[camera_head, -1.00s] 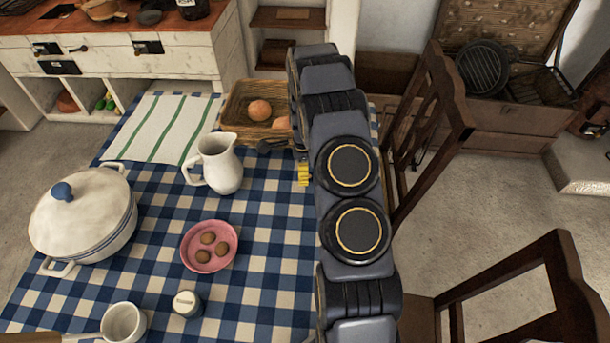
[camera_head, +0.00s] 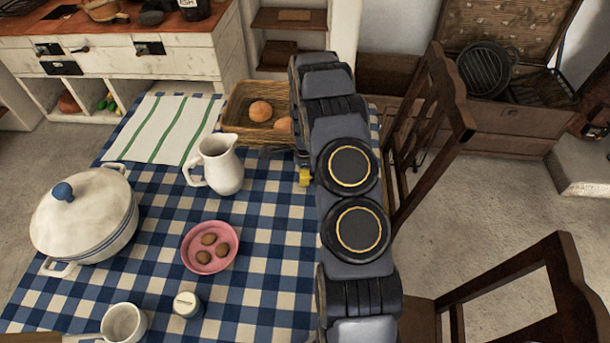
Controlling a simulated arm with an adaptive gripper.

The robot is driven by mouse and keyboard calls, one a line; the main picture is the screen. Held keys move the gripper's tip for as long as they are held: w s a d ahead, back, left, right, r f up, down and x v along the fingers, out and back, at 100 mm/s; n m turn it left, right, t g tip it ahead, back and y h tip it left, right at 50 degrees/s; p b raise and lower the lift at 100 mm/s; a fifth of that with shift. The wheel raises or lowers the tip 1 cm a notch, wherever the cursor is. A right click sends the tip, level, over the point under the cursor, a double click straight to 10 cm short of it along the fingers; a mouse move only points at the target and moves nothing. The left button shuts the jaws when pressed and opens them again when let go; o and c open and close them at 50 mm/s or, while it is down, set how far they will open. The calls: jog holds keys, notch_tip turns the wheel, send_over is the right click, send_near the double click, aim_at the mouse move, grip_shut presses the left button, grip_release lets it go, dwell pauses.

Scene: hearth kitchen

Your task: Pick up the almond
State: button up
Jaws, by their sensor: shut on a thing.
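My gripper (camera_head: 301,160) is only partly in view, at the far right part of the table beside the near right corner of the wicker basket (camera_head: 237,97). My arm hides most of it. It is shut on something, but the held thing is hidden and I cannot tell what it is. A small yellow piece (camera_head: 305,177) shows just below it. I cannot make out the almond. A pink bowl (camera_head: 186,250) with three round brown pieces (camera_head: 208,240) stands on the checked cloth, well apart from my gripper.
A white jug (camera_head: 221,165) stands left of my arm. A lidded white pot (camera_head: 85,218), a small jar (camera_head: 187,304) and a cup (camera_head: 124,323) are farther left and nearer. The basket holds round orange-brown items (camera_head: 260,111). Wooden chairs (camera_head: 432,130) stand right of my arm.

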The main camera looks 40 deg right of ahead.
jog(key=shift+r, duration=0.45)
notch_tip(320, 180, up, 3)
jog(key=shift+f, duration=0.1)
jog(key=s+a+r, duration=0.7)
jog(key=s+r, duration=0.2)
jog(key=s, duration=0.3)
jog(key=shift+a+r, duration=0.15)
jog(key=shift+a, duration=0.15)
jog(key=shift+w, duration=0.1)
